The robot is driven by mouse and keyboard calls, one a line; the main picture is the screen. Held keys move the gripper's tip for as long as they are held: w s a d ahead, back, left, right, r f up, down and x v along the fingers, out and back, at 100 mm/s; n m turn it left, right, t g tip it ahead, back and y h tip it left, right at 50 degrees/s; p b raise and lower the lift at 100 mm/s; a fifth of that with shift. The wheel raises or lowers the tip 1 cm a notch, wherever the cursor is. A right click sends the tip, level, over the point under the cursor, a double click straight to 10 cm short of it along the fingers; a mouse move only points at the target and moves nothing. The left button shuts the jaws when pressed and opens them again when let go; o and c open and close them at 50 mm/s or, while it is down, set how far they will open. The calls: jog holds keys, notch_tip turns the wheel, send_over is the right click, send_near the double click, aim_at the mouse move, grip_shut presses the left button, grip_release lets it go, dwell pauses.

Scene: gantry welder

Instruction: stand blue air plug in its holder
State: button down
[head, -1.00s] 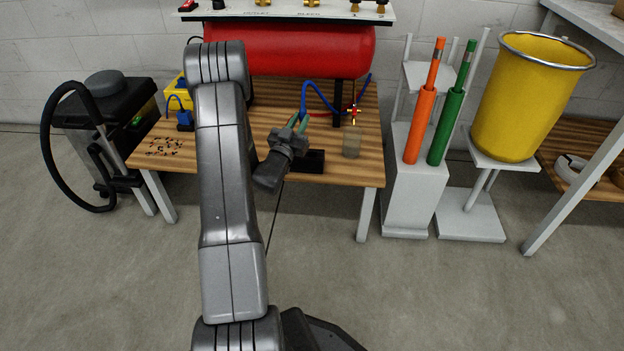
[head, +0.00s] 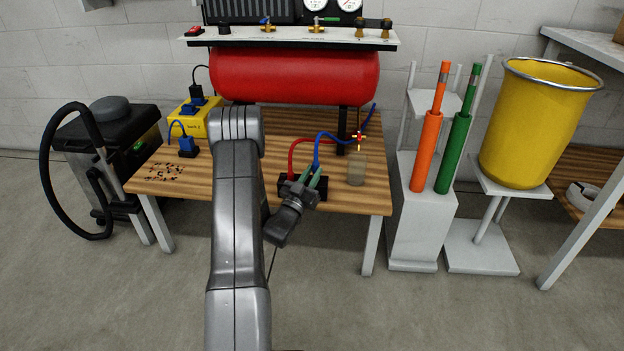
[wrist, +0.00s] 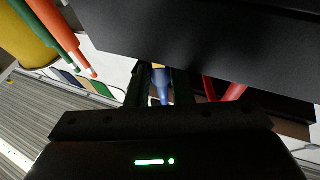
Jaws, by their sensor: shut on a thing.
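My gripper (head: 311,179) is shut on the blue air plug, at the end of the blue hose (head: 335,136). The plug is mostly hidden by the fingers in the head view. In the wrist view a blue and yellow piece (wrist: 160,82) shows between the fingers (wrist: 159,90). The holder (head: 322,194) is a low black block on the wooden table. My gripper is at the block in the head view and covers its middle. I cannot tell whether the plug touches the block or is in it.
A red hose (head: 292,155) loops down beside the blue one at the holder's left. A red tank (head: 295,76) hangs over the table's back. Small scattered parts (head: 166,171) lie at the table's left.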

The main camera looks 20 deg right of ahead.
jog(key=shift+f, duration=0.55)
jog(key=shift+f, duration=0.1)
jog(key=c, duration=1.3)
grip_release()
jog(key=shift+r, duration=0.3)
jog(key=p+v, duration=0.1)
jog(key=v, duration=0.5)
jog(key=p+v, duration=0.2)
jog(key=v, duration=0.3)
jog(key=shift+s+a+r, duration=0.1)
jog(key=shift+s+a, duration=0.15)
jog(key=shift+a, duration=0.15)
